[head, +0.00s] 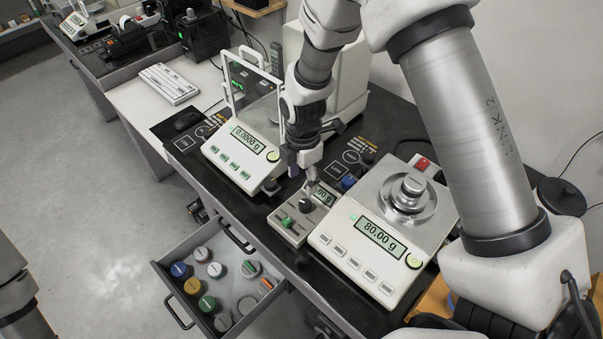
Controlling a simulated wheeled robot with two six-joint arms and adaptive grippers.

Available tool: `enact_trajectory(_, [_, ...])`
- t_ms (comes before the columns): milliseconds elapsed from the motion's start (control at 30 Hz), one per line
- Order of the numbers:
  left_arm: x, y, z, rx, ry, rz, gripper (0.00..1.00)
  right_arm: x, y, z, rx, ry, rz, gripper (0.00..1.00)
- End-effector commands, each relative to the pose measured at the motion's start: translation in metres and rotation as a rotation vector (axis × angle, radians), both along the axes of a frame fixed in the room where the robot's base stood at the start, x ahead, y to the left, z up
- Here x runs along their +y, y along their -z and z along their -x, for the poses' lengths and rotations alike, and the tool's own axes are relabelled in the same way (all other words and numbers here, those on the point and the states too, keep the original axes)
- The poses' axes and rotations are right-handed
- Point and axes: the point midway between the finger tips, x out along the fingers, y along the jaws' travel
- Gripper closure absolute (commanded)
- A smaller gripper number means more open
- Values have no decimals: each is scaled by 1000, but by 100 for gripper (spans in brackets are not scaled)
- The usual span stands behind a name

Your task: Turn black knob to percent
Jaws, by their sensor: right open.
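My left gripper is not in view.
A balance reading 80.00 g (362,250) with a metal weight on its pan stands close on the right. A glass-shielded balance (220,160) reading 0.0000 g stands on the left. An open drawer (200,322) of several coloured-lidded jars juts out below.

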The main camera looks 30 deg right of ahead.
Motion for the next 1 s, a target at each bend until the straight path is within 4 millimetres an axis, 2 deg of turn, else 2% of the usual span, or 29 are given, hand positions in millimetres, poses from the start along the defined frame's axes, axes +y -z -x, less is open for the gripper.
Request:
enact_trajectory(400, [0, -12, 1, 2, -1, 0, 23, 0, 68, 2, 3, 1, -1, 43])
enact_trajectory(500, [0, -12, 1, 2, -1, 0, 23, 0, 74, 2, 2, 1, 0, 43])
enact_trajectory(700, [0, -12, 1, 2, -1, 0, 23, 0, 76, 2, 1, 1, 0, 43])
enact_trajectory(767, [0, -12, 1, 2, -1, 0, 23, 0, 76, 2, 1, 1, 0, 60])
enact_trajectory(800, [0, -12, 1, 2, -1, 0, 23, 0, 76, 2, 1, 1, 0, 74])
enact_trajectory(867, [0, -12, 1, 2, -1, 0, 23, 0, 76, 2, 2, 1, 0, 96])
enact_trajectory(900, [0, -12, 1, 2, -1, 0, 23, 0, 76, 2, 2, 1, 0, 100])
enact_trajectory(1000, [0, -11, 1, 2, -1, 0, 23, 0, 76, 2, 2, 1, 0, 100])
